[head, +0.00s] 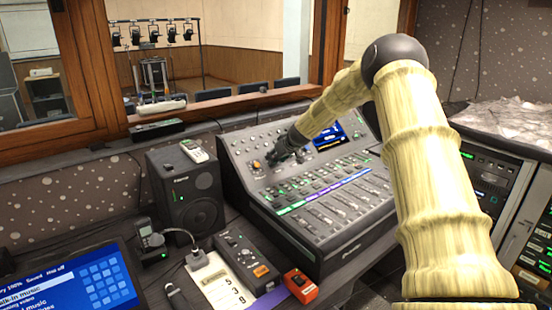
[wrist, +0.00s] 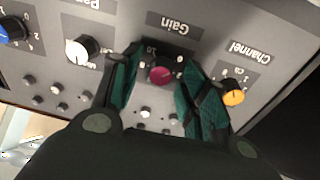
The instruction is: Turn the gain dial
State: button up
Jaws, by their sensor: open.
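The gain dial (wrist: 160,75) is a small dark red knob below the upside-down "Gain" label in the wrist view. My gripper (wrist: 156,60) is open, with one dark green finger on each side of the dial. I cannot tell whether either finger touches it. In the head view my gripper (head: 279,155) is at the upper left of the mixing console (head: 258,205), and the gain dial is hidden behind it.
In the wrist view an orange channel dial (wrist: 233,93) is close to the right finger. A white dial (wrist: 82,49) and a blue dial (wrist: 12,30) are to the left. A black speaker (head: 186,190) stands left of the console, and a console screen (head: 330,137) is right of my gripper.

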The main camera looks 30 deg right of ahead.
jog(key=shift+w+f, duration=0.15)
jog(key=shift+c, duration=0.4)
grip_shut()
